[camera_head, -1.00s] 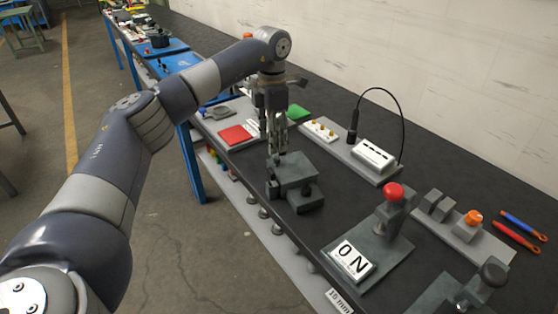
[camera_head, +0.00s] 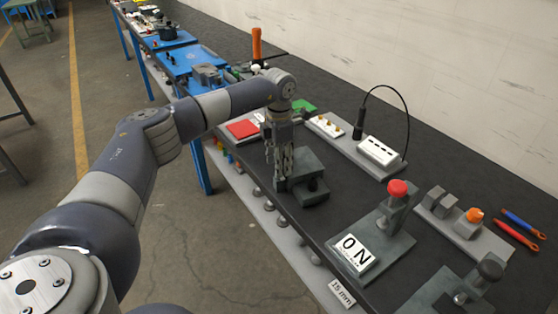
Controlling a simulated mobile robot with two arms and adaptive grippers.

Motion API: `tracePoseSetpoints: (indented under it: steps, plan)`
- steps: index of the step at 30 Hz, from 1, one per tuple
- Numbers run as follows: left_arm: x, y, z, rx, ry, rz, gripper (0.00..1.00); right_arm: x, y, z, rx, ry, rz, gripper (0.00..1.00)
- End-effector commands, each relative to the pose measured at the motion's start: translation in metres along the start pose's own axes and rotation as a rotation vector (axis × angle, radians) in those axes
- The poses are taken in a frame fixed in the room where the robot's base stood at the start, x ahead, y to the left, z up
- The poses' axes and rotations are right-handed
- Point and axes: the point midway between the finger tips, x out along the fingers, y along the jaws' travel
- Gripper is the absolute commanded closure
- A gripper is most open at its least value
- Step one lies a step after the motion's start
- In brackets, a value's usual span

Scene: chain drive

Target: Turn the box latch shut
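The box (camera_head: 308,167) is a dark grey block on a flat base near the table's front edge, with a darker knob-like part (camera_head: 313,186) at its front right. I cannot make out for sure which part is the latch. My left gripper (camera_head: 279,178) points down at the left side of the box, with its fingers very close to or touching it. The fingers partly hide that side, and I cannot tell whether they are open or shut on something. My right gripper is not in view.
A white unit (camera_head: 379,152) with a black cable is behind. Red and green pads (camera_head: 242,129) lie behind the arm.

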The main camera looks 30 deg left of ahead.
Motion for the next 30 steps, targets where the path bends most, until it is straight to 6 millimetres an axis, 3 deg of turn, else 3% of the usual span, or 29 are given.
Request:
tracePoseSetpoints:
  steps: [1,4,5,9,17,30]
  plan:
    - [0.000,0.000,0.000,0.000,0.000,0.000,0.70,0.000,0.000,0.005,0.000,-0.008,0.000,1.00]
    - [0.000,0.000,0.000,0.000,0.000,0.000,0.92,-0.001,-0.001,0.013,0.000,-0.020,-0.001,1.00]
    - [0.000,0.000,0.000,0.000,0.000,0.000,0.96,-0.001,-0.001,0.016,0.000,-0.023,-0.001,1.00]
    - [0.000,0.000,0.000,0.000,0.000,0.000,0.96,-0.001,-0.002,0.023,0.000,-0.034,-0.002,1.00]
    - [-0.001,0.000,0.000,-0.046,0.000,-0.001,0.96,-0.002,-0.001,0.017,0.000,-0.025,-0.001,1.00]
    - [-0.002,0.000,-0.002,-0.374,-0.001,0.000,0.96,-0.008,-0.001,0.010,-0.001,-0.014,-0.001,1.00]
